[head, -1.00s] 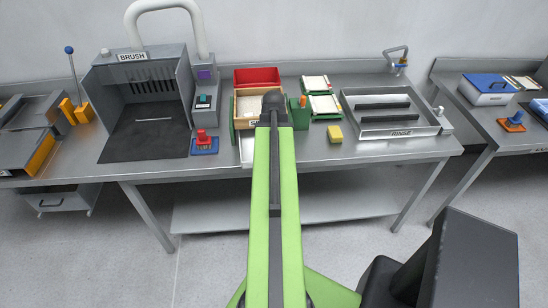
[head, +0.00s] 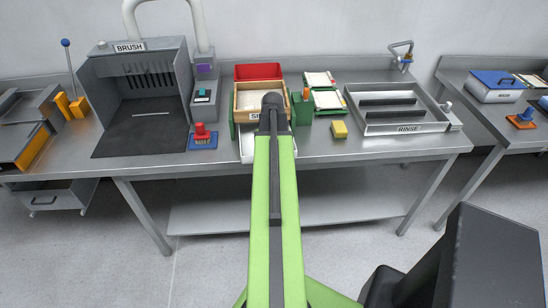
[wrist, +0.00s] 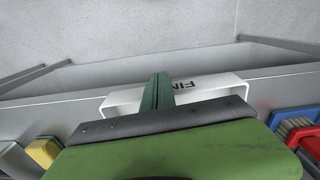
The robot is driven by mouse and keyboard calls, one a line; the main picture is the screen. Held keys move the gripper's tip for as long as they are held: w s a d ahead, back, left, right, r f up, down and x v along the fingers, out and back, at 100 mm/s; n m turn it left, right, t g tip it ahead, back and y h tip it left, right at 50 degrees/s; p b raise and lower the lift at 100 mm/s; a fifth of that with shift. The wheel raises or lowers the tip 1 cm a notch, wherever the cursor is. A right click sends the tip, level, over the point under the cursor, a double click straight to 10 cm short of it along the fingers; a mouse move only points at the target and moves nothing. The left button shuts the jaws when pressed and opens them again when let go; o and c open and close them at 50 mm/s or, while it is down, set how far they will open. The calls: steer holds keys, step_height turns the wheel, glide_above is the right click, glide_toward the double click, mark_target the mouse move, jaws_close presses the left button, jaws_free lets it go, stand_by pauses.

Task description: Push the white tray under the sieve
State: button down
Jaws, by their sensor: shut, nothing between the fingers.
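The white tray (head: 247,153) sits low at the sieve station on the steel bench, its near end showing left of my arm. The sieve (head: 246,99) is a wooden-framed box between green supports, above and behind the tray's near end. In the wrist view the white tray (wrist: 222,85) shows lettering starting "FIN" and lies across the fingers. My gripper (wrist: 160,77) is shut and empty, its green fingers overlapping the tray in the picture; I cannot tell if they touch it. In the head view my arm hides the fingers and part of the tray and sieve.
A red bin (head: 258,72) stands behind the sieve. A red-handled brush (head: 202,137) on a blue base is to the left, a yellow block (head: 339,129) to the right. The rinse basin (head: 403,119) is further right. The bench front is mostly clear.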

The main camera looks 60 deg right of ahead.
steer(key=w+d, duration=0.4)
steer(key=d, duration=0.1)
steer(key=shift+w+d, duration=0.25)
steer(key=shift+w, duration=0.15)
steer(key=shift+s+a, duration=0.1)
steer(key=shift+a, duration=0.05)
steer(key=shift+s+a, duration=0.15)
steer(key=shift+a, duration=0.05)
steer(key=shift+s+a, duration=0.9)
steer(key=shift+a, duration=0.2)
steer(key=shift+s+a+r+p, duration=0.1)
steer(key=shift+s+r+p, duration=0.1)
steer(key=shift+r+p, duration=0.2)
steer(key=shift+s+a+r+p, duration=0.1)
steer(key=shift+s+r+p, duration=0.05)
steer(key=shift+r+p, duration=0.25)
step_height(320, 180, up, 8)
steer(key=p, duration=0.8)
steer(key=shift+w+r, duration=0.15)
steer(key=shift+r, duration=0.1)
